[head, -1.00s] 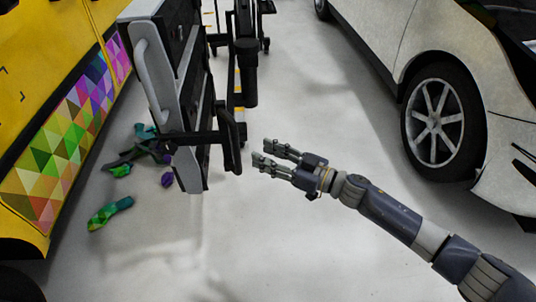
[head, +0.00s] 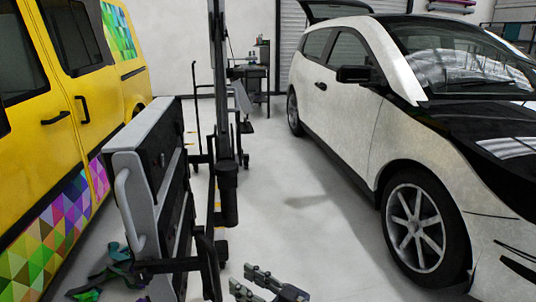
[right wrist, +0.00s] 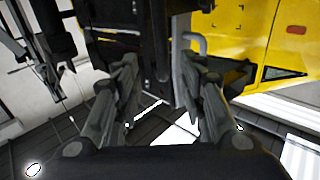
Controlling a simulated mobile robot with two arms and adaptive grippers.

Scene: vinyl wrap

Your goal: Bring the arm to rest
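My right gripper (head: 262,283) shows at the bottom middle of the head view, cut off by the lower edge, with its two fingers apart and nothing between them. In the right wrist view its fingers (right wrist: 165,110) are spread wide and empty, with a dark cart part and a grey handle beyond them. Most of my right arm is below the head view. My left gripper does not show.
A grey and black cart (head: 150,190) with a pole stands left of my right gripper. A yellow van (head: 60,130) is at the left and a white car (head: 345,110) at the right. Colourful scraps (head: 115,272) lie on the floor. Floor between cart and car is clear.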

